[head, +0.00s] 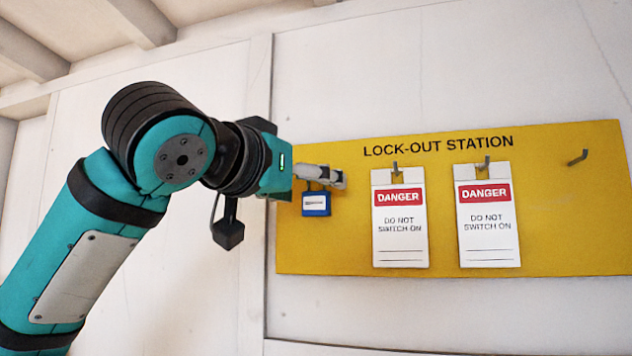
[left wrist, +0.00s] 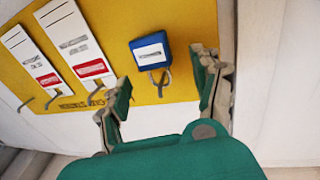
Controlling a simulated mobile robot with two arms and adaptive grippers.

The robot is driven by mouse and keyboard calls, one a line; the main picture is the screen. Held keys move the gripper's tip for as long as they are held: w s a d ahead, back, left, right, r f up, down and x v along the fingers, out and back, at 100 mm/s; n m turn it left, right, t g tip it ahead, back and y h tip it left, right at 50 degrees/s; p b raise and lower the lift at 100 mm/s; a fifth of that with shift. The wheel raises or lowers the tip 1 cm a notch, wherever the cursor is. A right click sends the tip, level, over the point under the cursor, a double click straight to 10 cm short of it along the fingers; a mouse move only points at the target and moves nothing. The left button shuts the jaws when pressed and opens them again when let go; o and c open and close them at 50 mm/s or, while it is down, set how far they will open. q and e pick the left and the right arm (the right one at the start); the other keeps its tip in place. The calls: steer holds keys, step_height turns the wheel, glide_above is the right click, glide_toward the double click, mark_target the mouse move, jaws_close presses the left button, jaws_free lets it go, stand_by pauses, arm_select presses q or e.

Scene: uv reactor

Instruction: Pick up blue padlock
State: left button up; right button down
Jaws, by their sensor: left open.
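The blue padlock (head: 316,203) has a white label and hangs at the left end of the yellow lock-out board (head: 560,235). My left gripper (head: 335,178) is at the board, just above the padlock's body in the head view, and hides the shackle there. In the left wrist view the padlock (left wrist: 151,53) and its grey shackle show beyond the open fingers of my left gripper (left wrist: 165,92). The fingers are apart with nothing between them, and the shackle lies ahead of the gap. My right gripper is not in view.
Two white danger tags, one at the left (head: 400,225) and one at the right (head: 487,220), hang on hooks beside the padlock. An empty hook (head: 578,158) is at the board's right end. A pale wall (head: 190,270) surrounds the board.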

arm_select(q)
steer(key=shift+w+d, duration=0.4)
steer(key=shift+w, duration=0.15)
steer(key=shift+s+a, duration=0.1)
steer(key=shift+s+a, duration=0.1)
steer(key=shift+c, duration=1.2)
steer(key=c, duration=0.9)
steer(key=shift+c, duration=0.9)
